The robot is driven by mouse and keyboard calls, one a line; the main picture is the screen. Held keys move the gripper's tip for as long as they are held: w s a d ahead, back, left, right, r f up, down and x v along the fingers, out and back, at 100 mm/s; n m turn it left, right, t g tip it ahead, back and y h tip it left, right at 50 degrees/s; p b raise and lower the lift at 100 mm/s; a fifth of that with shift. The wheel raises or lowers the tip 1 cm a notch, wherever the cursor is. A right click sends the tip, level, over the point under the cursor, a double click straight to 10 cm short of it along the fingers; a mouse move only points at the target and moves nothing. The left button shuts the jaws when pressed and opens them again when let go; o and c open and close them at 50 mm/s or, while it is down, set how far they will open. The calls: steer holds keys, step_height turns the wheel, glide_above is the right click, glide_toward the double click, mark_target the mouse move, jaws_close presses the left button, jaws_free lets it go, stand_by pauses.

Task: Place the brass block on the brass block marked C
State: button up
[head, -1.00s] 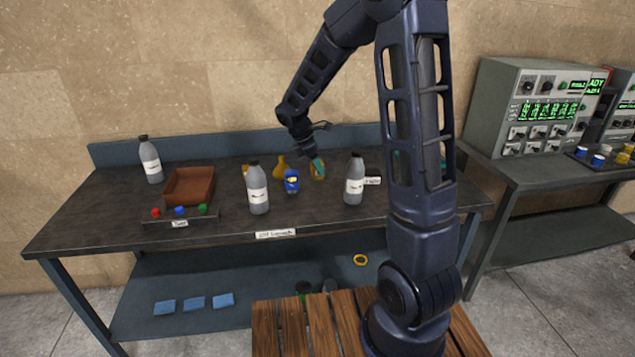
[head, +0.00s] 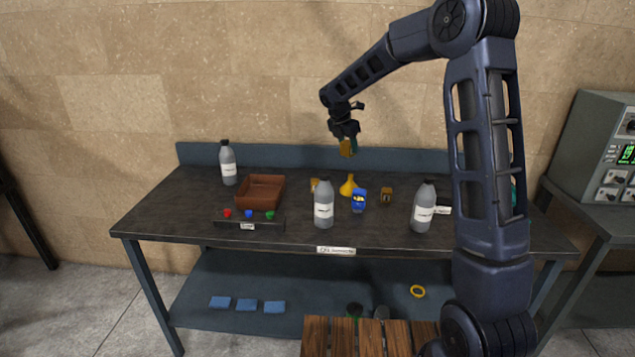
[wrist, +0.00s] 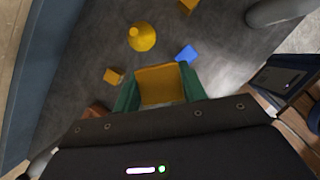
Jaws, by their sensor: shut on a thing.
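My gripper (head: 348,147) is shut on a brass block (head: 346,147), held in the air above the back of the table. In the wrist view the held brass block (wrist: 160,84) sits between the green fingertips. One brass block (head: 386,195) stands on the table right of the blue figure-like bottle; it shows at the top edge of the wrist view (wrist: 187,6). Another brass block (head: 314,184) is partly hidden behind a grey bottle; the wrist view shows it clear (wrist: 114,76). I cannot read a letter on either.
A yellow funnel (head: 348,186) and the blue bottle (head: 359,200) stand between the two table blocks. Grey bottles (head: 324,205) (head: 424,207) stand toward the front, another (head: 228,163) at back left. A brown box (head: 260,191) is on the left.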

steer(key=w+a+r+n+t+y, duration=0.1)
steer(key=w+a+r+n+y, duration=0.2)
steer(key=w+a+n, duration=0.75)
steer(key=m, duration=0.2)
glide_toward(316, 180)
steer(key=w+f, duration=0.1)
steer(key=f, duration=0.1)
steer(key=w+f, duration=0.2)
steer(key=shift+w+f, duration=0.2)
steer(key=shift+f, duration=0.1)
steer(key=shift+f, duration=0.15)
steer(key=o, duration=1.3)
